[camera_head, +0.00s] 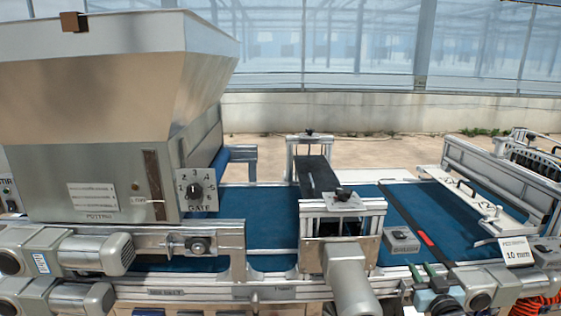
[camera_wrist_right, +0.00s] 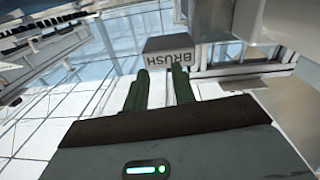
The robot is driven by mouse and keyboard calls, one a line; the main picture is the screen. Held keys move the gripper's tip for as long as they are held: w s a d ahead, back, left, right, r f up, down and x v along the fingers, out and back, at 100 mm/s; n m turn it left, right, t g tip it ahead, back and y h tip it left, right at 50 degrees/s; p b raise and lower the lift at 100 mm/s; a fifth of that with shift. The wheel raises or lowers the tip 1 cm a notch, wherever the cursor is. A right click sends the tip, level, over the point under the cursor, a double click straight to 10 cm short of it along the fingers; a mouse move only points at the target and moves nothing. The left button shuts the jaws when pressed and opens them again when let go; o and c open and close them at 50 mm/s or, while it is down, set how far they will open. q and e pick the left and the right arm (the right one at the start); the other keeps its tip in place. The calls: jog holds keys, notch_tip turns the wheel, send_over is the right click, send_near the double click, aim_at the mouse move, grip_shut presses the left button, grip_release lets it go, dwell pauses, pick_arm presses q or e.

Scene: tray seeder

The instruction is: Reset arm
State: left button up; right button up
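My right gripper (camera_head: 427,270) shows at the lower right of the head view, its two dark green fingers apart and nothing visible between them. In the right wrist view the fingers of my right gripper (camera_wrist_right: 160,70) point at a grey block marked BRUSH (camera_wrist_right: 169,47). The block lies just beyond the fingertips; whether they touch it cannot be told. In the head view a small grey labelled block (camera_head: 401,240) sits on the machine just behind the fingers. My left gripper is not in view.
A large metal hopper (camera_head: 90,110) with a GATE dial (camera_head: 195,190) fills the left. A blue conveyor belt (camera_head: 270,205) runs across the machine. A metal bridge (camera_head: 342,215) stands mid-belt. A 10 mm sign (camera_head: 517,252) stands right of my gripper.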

jog(key=s+a+f+n+g, duration=0.1)
jog(key=s+a+f+g, duration=0.2)
jog(key=s+f, duration=0.55)
jog(key=s+a+f+n+g, duration=0.2)
jog(key=s+a+f, duration=0.2)
jog(key=s+f, duration=0.45)
jog(key=s+a+f+g, duration=0.1)
jog(key=s+a+f, duration=0.1)
jog(key=s, duration=0.7)
jog(key=s+a+f+m+g+y, duration=0.1)
jog(key=s+a+f+g, duration=0.1)
jog(key=s, duration=0.8)
jog(key=s+a+f+g+y, duration=0.1)
jog(key=s+a+f, duration=0.3)
jog(key=s, duration=0.6)
jog(key=shift+s+a+f+m, duration=0.15)
jog(key=shift+a+m, duration=0.25)
jog(key=shift+a, duration=0.5)
